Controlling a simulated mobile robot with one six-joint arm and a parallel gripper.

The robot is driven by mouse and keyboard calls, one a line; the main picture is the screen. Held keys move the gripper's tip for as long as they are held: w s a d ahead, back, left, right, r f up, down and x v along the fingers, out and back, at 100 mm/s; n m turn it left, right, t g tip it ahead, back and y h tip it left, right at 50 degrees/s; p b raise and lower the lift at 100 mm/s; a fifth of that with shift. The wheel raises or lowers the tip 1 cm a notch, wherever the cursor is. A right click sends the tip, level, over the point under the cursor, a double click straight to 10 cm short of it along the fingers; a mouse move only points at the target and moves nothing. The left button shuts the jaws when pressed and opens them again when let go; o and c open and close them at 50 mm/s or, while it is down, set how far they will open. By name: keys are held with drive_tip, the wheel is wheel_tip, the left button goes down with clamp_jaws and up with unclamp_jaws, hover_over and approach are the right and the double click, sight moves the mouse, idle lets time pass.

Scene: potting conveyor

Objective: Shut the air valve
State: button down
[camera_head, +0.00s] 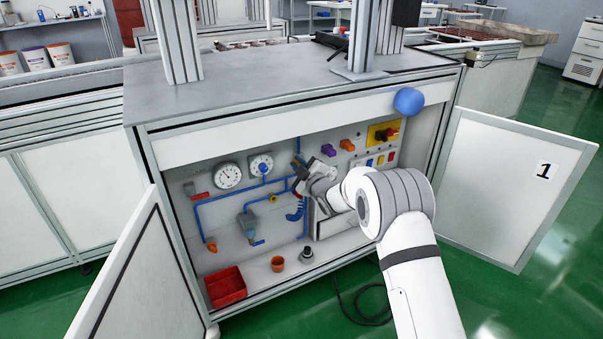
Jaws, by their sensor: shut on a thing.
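My gripper (300,174) reaches into the open cabinet and is shut on a small part at the upright blue pipe (298,147), right of the two dials. The jaws mostly hide that part, so I cannot tell its shape or whether it is the air valve's handle. A red lever (200,196) sits at the left end of the blue piping. An orange fitting (211,246) and a small yellow fitting (273,198) are also on the pipes. No label names the air valve.
The left door (140,270) and the right door (510,190), marked 1, stand open. A red bin (226,287), an orange cup (278,264) and a dark fitting (307,254) are on the cabinet floor. Purple (328,150) and orange (347,145) knobs are close to the right.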

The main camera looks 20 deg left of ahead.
drive_tip(key=shift+s+a+f+n+b, duration=0.1)
drive_tip(key=shift+f+n+b, duration=0.5)
drive_tip(key=shift+n, duration=0.7)
drive_tip(key=shift+s+a+f+n+b, duration=0.1)
drive_tip(key=shift+f+n+b, duration=0.45)
drive_tip(key=shift+n, duration=0.75)
drive_tip(key=shift+s+a+f+n+b, duration=0.1)
drive_tip(key=shift+f+n+b, duration=0.25)
drive_tip(key=shift+n+b, duration=0.7)
drive_tip(key=shift+n+p, duration=0.3)
drive_tip(key=shift+n, duration=0.05)
drive_tip(key=c, duration=1.4)
unclamp_jaws()
drive_tip(key=shift+c, duration=0.2)
drive_tip(key=shift+s, duration=0.15)
drive_tip(key=p+v, duration=0.2)
drive_tip(key=v, duration=0.5)
drive_tip(key=shift+s+d+p, duration=0.2)
drive_tip(key=shift+d+p, duration=0.05)
drive_tip(key=shift+p, duration=0.05)
